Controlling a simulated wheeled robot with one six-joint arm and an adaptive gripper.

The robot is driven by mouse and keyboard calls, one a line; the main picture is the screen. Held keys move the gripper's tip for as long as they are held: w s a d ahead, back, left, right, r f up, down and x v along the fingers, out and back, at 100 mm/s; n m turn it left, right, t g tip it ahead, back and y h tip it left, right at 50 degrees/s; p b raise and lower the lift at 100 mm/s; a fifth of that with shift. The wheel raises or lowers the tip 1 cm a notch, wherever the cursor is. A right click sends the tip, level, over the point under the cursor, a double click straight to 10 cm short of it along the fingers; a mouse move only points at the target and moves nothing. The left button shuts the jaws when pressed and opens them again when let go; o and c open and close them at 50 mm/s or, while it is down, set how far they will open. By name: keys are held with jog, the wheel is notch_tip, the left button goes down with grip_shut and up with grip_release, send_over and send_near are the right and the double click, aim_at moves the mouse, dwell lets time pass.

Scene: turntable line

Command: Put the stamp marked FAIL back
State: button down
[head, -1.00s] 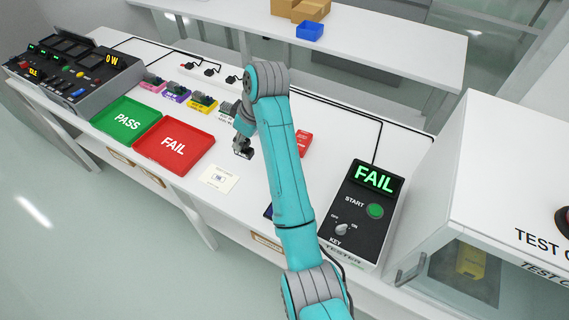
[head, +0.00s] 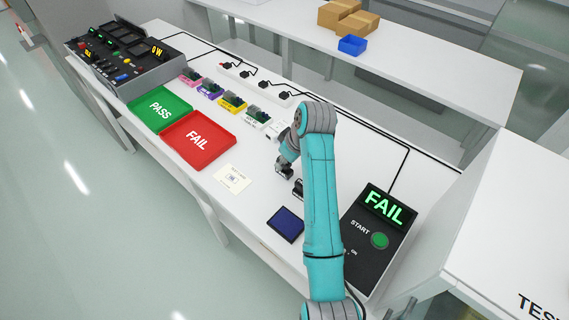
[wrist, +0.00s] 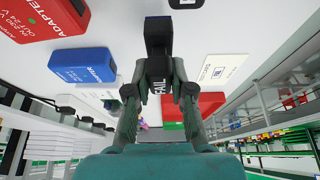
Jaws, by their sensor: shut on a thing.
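My gripper (head: 284,168) is shut on a dark stamp and hangs above the white bench (head: 262,200), right of the paper card. In the wrist view the stamp (wrist: 158,45) sits between the fingertips, with FAIL in white letters on its side. The paper card (head: 232,179) lies flat with a printed mark on it. A second small black object (head: 298,188), perhaps another stamp, stands just right of my gripper, partly behind my arm. A dark blue pad (head: 286,224) lies nearer the front edge.
Green PASS tray (head: 161,109) and red FAIL tray (head: 198,140) lie to the left. Coloured fixtures (head: 232,102) line the back. The tester (head: 378,240) at right shows FAIL. A red adapter (wrist: 40,18) and a blue one (wrist: 75,67) show in the wrist view.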

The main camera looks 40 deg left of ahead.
jog(key=shift+f, duration=0.9)
jog(key=shift+f, duration=0.15)
jog(key=c, duration=1)
grip_release()
jog(key=shift+v, duration=3.9)
jog(key=shift+a, duration=0.1)
